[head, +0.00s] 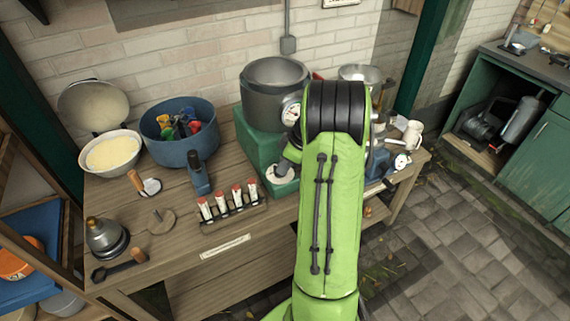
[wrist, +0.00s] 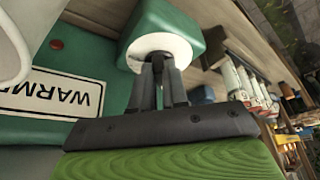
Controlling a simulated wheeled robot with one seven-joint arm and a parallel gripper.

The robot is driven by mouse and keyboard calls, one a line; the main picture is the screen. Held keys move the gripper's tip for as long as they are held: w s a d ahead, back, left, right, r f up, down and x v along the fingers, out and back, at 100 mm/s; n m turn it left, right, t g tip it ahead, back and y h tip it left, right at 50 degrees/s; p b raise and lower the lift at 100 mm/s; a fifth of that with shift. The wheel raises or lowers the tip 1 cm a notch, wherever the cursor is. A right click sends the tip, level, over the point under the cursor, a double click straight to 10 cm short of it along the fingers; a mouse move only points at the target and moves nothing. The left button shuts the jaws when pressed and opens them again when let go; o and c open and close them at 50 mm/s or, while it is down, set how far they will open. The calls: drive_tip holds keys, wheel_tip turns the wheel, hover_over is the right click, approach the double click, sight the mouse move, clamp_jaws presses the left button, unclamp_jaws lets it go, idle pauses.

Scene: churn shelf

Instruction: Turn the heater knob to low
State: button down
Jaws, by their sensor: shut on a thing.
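The green heater (head: 252,147) stands on the wooden bench with a large grey pot (head: 268,92) on top. It fills the left of the wrist view (wrist: 110,95), with a white label (wrist: 55,95) reading "WARME…" upside down. A white round dial (wrist: 165,44) sits on the heater's protruding green housing; it also shows in the head view (head: 280,174). My gripper (wrist: 161,68) is at the dial with its dark fingers closed on the small dark knob in the middle. The fingers mostly hide the knob, so its pointer setting cannot be read. In the head view my arm covers much of the gripper.
A rack of red-capped tubes (head: 229,204) stands on the bench just left of the dial. A blue pot (head: 178,130) with coloured items is further left. A blue scale with a gauge (head: 400,161) stands right of my arm. The bench front left is partly clear.

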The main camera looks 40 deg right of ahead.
drive_tip(key=m, duration=0.1)
drive_tip(key=m+h+b, duration=0.1)
drive_tip(key=m, duration=0.1)
drive_tip(key=m+b, duration=0.1)
drive_tip(key=shift+a+m+t+h, duration=0.3)
drive_tip(key=shift+t, duration=0.1)
drive_tip(key=shift+a+m+h+b, duration=0.15)
drive_tip(key=shift+m+h+b, duration=0.25)
drive_tip(key=shift+m, duration=0.55)
drive_tip(key=shift+a+m+h+b, duration=0.1)
drive_tip(key=shift+m+h+b, duration=0.3)
drive_tip(key=shift+m, duration=0.55)
drive_tip(key=shift+r, duration=0.1)
drive_tip(key=c, duration=1.1)
unclamp_jaws()
drive_tip(key=shift+c, duration=0.2)
drive_tip(key=p+v, duration=0.3)
drive_tip(key=v, duration=1.2)
drive_tip(key=shift+r+p, duration=0.35)
drive_tip(key=shift+r, duration=0.05)
